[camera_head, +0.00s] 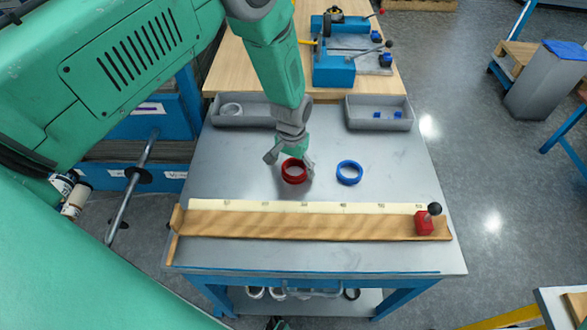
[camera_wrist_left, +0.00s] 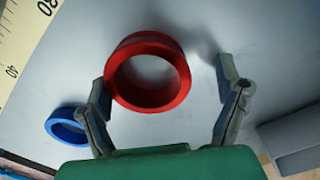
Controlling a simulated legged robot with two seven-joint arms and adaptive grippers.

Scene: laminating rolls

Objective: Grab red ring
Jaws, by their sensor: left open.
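The red ring (camera_head: 294,179) lies flat on the grey metal table, below my left gripper. My left gripper (camera_head: 289,163) is open, with its fingers spread to the left and right of the ring in the head view. In the left wrist view the red ring (camera_wrist_left: 148,73) sits ahead of and partly between the two open fingers (camera_wrist_left: 168,103). One finger appears close to the ring's edge; the other stands apart from it. I cannot tell whether any finger touches it. My right gripper is not in view.
A blue ring (camera_head: 349,173) lies to the right of the red one. A wooden ruler board (camera_head: 320,225) with a red block (camera_head: 424,222) crosses the table's front. Grey trays (camera_head: 234,122) (camera_head: 397,124) stand at the back left and right. Bare table surrounds the rings.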

